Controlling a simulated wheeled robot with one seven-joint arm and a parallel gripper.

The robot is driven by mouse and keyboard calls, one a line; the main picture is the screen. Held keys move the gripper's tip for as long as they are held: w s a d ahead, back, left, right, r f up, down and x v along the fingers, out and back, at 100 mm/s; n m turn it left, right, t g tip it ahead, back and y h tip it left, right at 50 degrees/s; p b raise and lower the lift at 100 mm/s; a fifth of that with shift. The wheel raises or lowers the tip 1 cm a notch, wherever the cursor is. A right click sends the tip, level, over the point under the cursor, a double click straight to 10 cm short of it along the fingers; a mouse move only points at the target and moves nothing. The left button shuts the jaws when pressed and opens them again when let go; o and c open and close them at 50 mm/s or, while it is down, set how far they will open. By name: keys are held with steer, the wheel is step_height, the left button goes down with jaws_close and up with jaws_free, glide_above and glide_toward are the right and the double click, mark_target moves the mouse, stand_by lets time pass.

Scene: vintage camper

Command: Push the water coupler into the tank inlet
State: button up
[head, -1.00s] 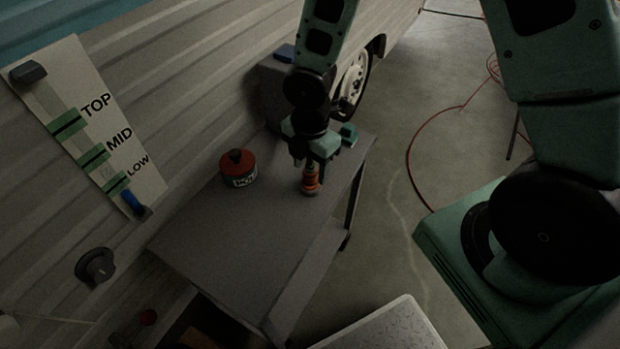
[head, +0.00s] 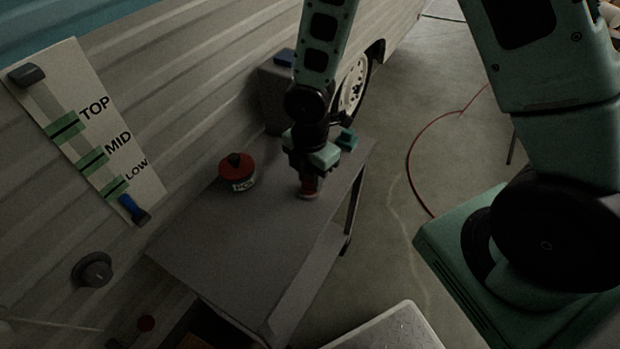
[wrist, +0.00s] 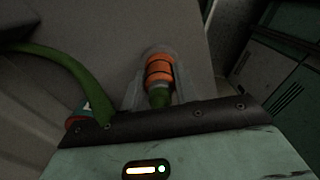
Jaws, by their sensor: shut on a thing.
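My gripper (head: 308,182) is over the grey table, pointing down, shut on the orange-red water coupler (head: 307,191). In the wrist view the orange coupler (wrist: 159,68) with its green lower part sits between the two pale, see-through-looking fingers. The coupler looks upright, its lower end at or close to the tabletop; I cannot tell if it touches. A round grey fitting (head: 93,270) on the camper wall at lower left may be the tank inlet; it is well away from my gripper.
The grey table (head: 230,240) is mostly bare. A red-lidded can (head: 238,172) stands left of my gripper. A panel marked TOP, MID, LOW (head: 90,130) is on the wall. A green hose (wrist: 75,75) curves at left in the wrist view. A red hose (head: 412,165) lies on the floor.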

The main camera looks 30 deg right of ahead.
mark_target(310, 173)
step_height(310, 173, up, 10)
steer(key=p, duration=0.3)
stand_by(0.4)
steer(key=w+d+m+p, duration=0.2)
steer(key=d+m, duration=0.4)
steer(key=m, duration=0.5)
steer(key=w+d+m+p, duration=0.2)
steer(key=d+m, duration=0.4)
steer(key=m, duration=0.5)
steer(key=shift+w+f+p, duration=0.35)
steer(key=shift+w+p, duration=0.05)
steer(key=shift+p, duration=0.4)
